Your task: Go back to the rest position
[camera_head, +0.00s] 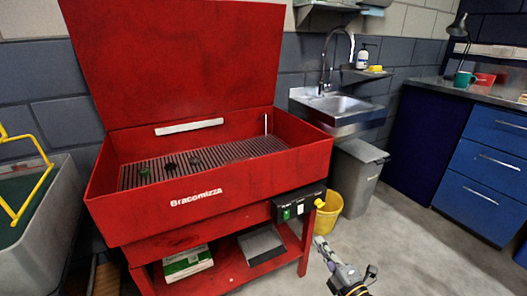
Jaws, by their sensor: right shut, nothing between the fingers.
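My right gripper (322,245) shows at the bottom of the head view, right of centre. It is shut and empty, with its tips pointing up and to the left. My left gripper is out of view.
The red parts washer (250,180) stands open, with small dark items on its grate. A yellow bucket (328,213), a grey bin (358,180) and a sink (340,104) are behind. Blue cabinets (484,180) stand right. The floor (415,255) between is clear.

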